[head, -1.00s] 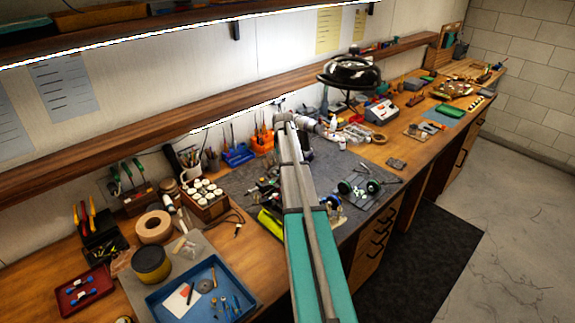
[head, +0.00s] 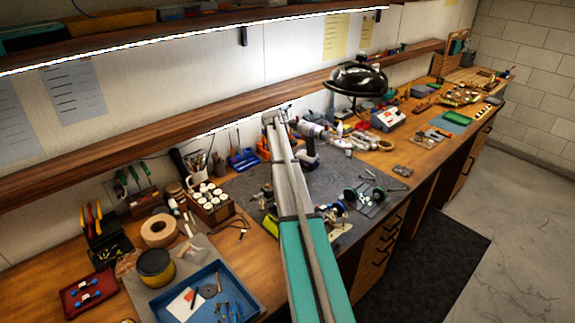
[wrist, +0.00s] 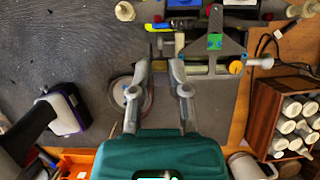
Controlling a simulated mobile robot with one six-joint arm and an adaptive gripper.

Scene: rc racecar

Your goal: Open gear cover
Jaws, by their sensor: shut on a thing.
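The racecar (wrist: 222,52) lies on the grey work mat at the top of the wrist view. It shows a grey angled plate with a green patch, a blue block and a yellow cylinder. In the head view my arm hides most of it, and some of its parts (head: 338,215) show right of the arm. My gripper (wrist: 161,66) is at the near side of the car, its two fingers a little apart and shut on a small part between the tips. I cannot tell clearly whether this part is the gear cover.
A drill (wrist: 62,108) stands left of my gripper, and a round disc (wrist: 120,92) lies close beside the left finger. A wooden box of white jars (wrist: 268,110) stands at the right. A black domed lamp (head: 357,80) hangs over the bench. The mat (wrist: 60,45) is mostly bare at the left.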

